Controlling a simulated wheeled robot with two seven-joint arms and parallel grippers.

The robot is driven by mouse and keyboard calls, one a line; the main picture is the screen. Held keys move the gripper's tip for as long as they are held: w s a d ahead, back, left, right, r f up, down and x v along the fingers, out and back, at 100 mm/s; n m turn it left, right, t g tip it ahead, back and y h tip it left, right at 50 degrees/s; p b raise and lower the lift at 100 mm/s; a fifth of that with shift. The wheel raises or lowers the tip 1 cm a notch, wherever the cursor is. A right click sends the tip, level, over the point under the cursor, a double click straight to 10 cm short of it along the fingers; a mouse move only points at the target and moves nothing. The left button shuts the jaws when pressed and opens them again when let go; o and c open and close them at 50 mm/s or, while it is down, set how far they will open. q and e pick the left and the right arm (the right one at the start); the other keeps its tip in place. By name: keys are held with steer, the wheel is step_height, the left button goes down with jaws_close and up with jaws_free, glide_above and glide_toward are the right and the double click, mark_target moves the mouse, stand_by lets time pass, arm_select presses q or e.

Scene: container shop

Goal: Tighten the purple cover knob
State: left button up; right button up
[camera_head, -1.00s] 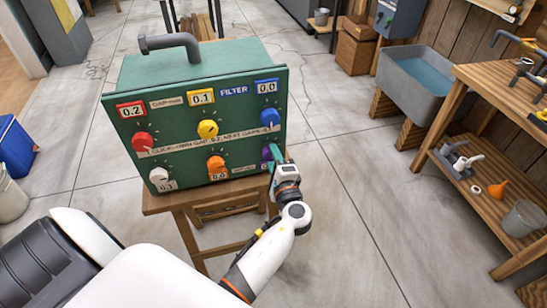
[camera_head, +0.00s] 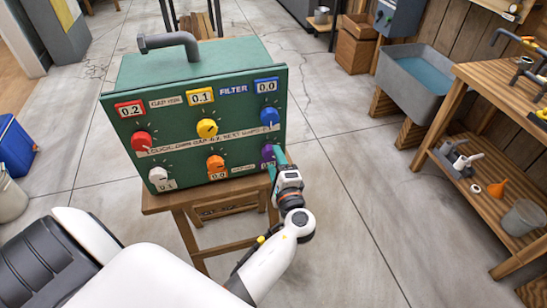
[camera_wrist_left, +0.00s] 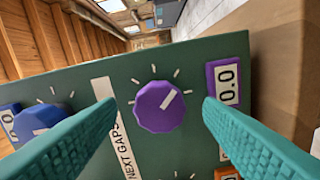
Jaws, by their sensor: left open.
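The purple knob (camera_head: 267,152) is at the lower right of the green panel (camera_head: 150,145), partly hidden by my left gripper (camera_head: 278,158) in the head view. In the left wrist view the purple knob (camera_wrist_left: 159,106) shows whole, with a pale pointer line toward the upper right. A purple-framed display (camera_wrist_left: 227,82) beside it reads 0.0. My left gripper (camera_wrist_left: 157,102) is open, one teal finger on each side of the knob in the picture, with gaps between. It holds nothing. My right gripper is not in view.
The panel's box stands on a wooden stool (camera_head: 190,208). Red (camera_head: 141,140), yellow (camera_head: 207,128), blue (camera_head: 269,117), white (camera_head: 158,175) and orange (camera_head: 215,163) knobs are close by. A basin (camera_head: 425,75) and wooden shelf (camera_head: 490,190) stand right. Floor between is clear.

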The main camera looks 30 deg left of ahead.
arm_select(q)
steer(key=v, duration=0.9)
steer(key=shift+s+d+b, duration=0.25)
steer(key=shift+d+b, duration=0.05)
steer(key=shift+b, duration=0.05)
